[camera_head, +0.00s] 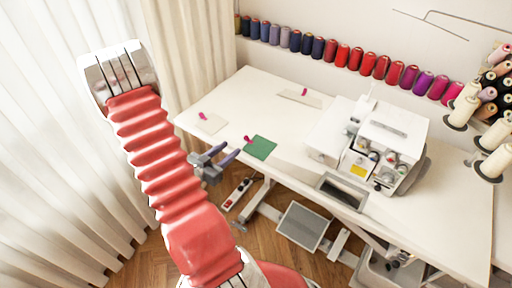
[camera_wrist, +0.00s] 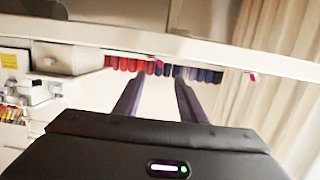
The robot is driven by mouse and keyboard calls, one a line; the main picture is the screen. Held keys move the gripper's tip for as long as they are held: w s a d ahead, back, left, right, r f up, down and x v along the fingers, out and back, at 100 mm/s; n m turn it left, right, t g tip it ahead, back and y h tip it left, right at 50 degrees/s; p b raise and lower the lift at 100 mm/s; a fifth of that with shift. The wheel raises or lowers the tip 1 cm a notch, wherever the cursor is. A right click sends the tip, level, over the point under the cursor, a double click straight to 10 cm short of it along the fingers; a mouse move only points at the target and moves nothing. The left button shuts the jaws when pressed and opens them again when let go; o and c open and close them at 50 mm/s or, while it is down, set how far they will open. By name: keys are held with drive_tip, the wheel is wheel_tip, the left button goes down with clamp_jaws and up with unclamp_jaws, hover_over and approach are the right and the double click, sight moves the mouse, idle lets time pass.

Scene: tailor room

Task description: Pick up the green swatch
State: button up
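The green swatch (camera_head: 262,149) lies flat near the front edge of the white table (camera_head: 290,120), with a pink clip (camera_head: 247,139) at its left corner. My gripper (camera_head: 225,154) is just left of the swatch in the head view, in front of the table edge, apart from the swatch. Its two fingers (camera_wrist: 158,84) are spread and empty in the wrist view. Small pink spots (camera_wrist: 224,77) show there near the table edge.
A white swatch (camera_head: 210,122) with a pink clip lies left, and another pale piece (camera_head: 299,98) lies farther back. A white sewing machine (camera_head: 385,145) stands right. Thread spools (camera_head: 343,54) line the wall. A curtain (camera_head: 190,45) hangs left. Table legs and a pedal (camera_head: 302,226) are below.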

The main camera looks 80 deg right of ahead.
sight(245, 137)
drive_tip(key=shift+x, duration=1.95)
drive_tip(key=shift+x, duration=2.6)
drive_tip(key=shift+r, duration=0.1)
drive_tip(key=shift+c, duration=0.2)
clamp_jaws()
